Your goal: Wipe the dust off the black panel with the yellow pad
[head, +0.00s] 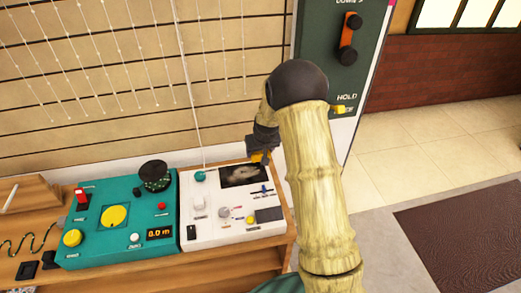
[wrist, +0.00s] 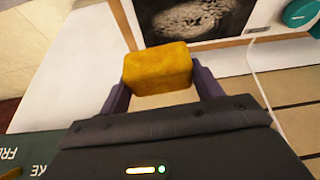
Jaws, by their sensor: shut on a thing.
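The black panel (head: 229,171) is a dark rectangle on the white console, with a pale grey dust patch over its middle. It also shows at the top of the wrist view (wrist: 241,12), where the dust patch is speckled. My gripper (wrist: 158,84) is shut on the yellow pad (wrist: 158,66), a small block between its two fingers. In the head view the pad (head: 260,157) is at the panel's far right edge, partly hidden by my gripper. In the wrist view the pad lies off the dust patch; whether it touches the console, I cannot tell.
The white console (head: 210,236) carries knobs, sliders and a grey block. A teal console (head: 92,245) with a yellow dome button stands to its left. Both stand on a wooden bench. A dark green upright panel (head: 327,63) with an orange handle rises behind my arm.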

